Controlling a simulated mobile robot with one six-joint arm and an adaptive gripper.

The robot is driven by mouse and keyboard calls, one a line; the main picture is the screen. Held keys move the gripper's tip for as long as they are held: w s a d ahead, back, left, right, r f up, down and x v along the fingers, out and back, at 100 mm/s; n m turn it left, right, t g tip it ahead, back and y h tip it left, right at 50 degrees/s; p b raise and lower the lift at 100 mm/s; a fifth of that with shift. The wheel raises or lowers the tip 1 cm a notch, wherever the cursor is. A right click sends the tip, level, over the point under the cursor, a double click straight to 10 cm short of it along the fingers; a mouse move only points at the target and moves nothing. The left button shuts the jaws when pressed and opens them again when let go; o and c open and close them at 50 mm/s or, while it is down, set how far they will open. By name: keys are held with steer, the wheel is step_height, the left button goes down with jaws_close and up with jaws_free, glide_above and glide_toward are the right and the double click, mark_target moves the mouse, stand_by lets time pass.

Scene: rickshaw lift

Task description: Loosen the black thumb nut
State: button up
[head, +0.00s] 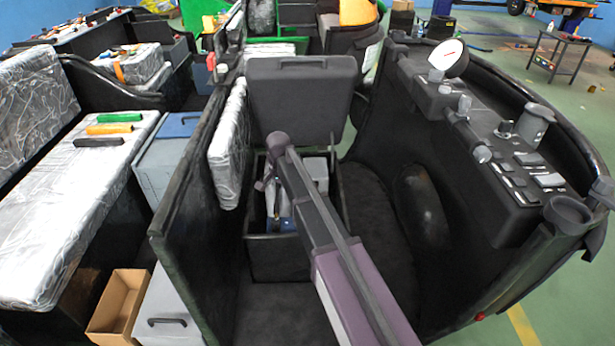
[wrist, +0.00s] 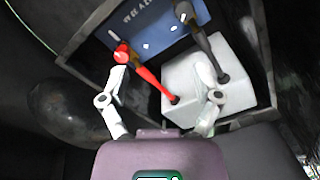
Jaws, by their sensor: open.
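A dark knob-like end (wrist: 184,10) tops a black bar in the wrist view. It looks like the black thumb nut, but it is too small to be sure. The bar slopes down right to a grey-white block (wrist: 182,88). A red bar (wrist: 148,76) with a red end runs to the same block. A blue panel (wrist: 150,30) with white lettering lies behind. My gripper (wrist: 162,64) is open, its fingers spread wide over these parts. The left fingertip appears near the red end, the right one near the black bar. I cannot tell whether either touches.
The parts sit in an open dark box (head: 285,255) with its lid (head: 298,98) raised behind. A dark side panel (head: 185,220) stands left, and a black console with a gauge (head: 448,58) stands right.

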steer(key=s+d+r+n+p, duration=0.2)
steer(key=s+d+r+p, duration=0.5)
steer(key=r+p, duration=0.1)
steer(key=shift+d+r+p, duration=0.4)
steer(key=shift+r, duration=0.35)
stand_by(0.4)
steer(key=s+d+r+n+p, duration=0.2)
steer(key=s+d+r+p, duration=0.1)
steer(key=s+d, duration=0.3)
steer(key=s+d+r+n+p, duration=0.3)
steer(key=s+d, duration=0.3)
steer(key=s, duration=0.4)
steer(key=shift+s+r+p, duration=0.2)
steer(key=shift+r+p, duration=0.5)
steer(key=shift+a, duration=0.1)
steer(key=c, duration=0.3)
steer(key=shift+c, duration=0.2)
